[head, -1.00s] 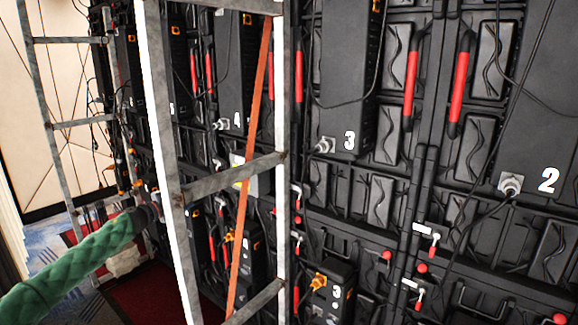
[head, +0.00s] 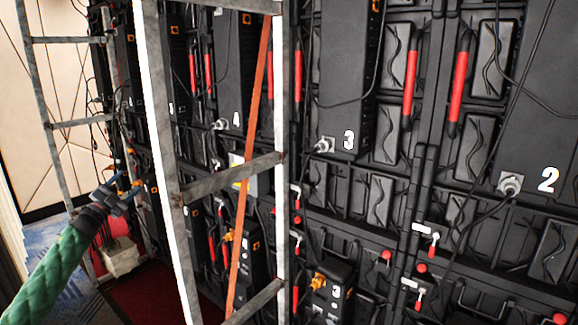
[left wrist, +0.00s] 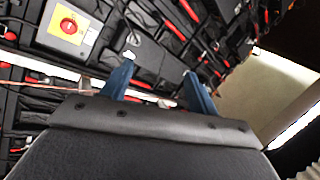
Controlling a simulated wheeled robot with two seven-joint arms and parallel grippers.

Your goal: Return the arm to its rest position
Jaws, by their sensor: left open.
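My left arm, in a green sleeve, comes in from the lower left of the head view. Its left gripper (head: 117,193) is at the left, in front of the lower part of the video wall's back and left of the near metal frame post. The left wrist view shows the two blue fingers of this gripper (left wrist: 158,92) spread apart with nothing between them. My right gripper is in neither view.
The black video wall (head: 390,190) with numbered boxes, red handles and cables fills the middle and right. A grey metal ladder-like frame (head: 176,190) with an orange strap (head: 252,140) stands before it. A red button on a yellow box (left wrist: 68,25) shows in the left wrist view. Blue carpet (head: 45,243) lies at left.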

